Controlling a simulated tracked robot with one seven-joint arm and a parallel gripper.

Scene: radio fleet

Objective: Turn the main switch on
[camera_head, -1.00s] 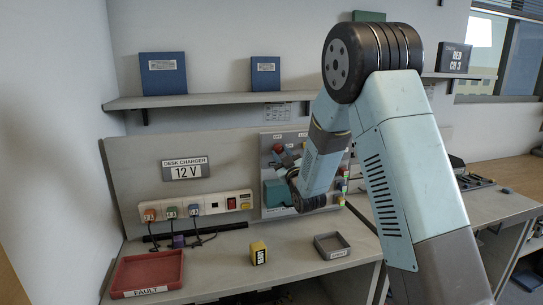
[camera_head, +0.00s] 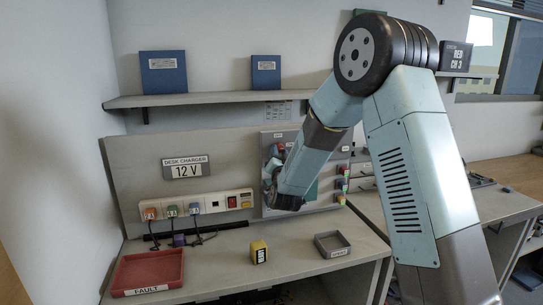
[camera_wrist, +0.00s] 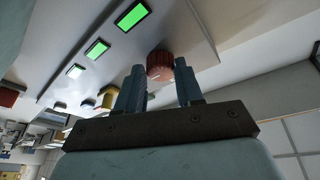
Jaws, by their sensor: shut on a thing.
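A grey control panel (camera_head: 308,135) stands upright at the back of the desk. In the wrist view a round, ridged red knob (camera_wrist: 160,66) with a pale mark sits on its face, between my fingertips. My gripper (camera_wrist: 161,84) is shut on this red knob. In the head view my gripper (camera_head: 271,166) is at the panel's left part, partly hidden by my own wrist. No label on the knob can be read, so I cannot tell its marked setting.
Green lit rectangles (camera_wrist: 131,16) line the panel beside the knob. A charger strip (camera_head: 197,206) with several plugs is left of the panel.

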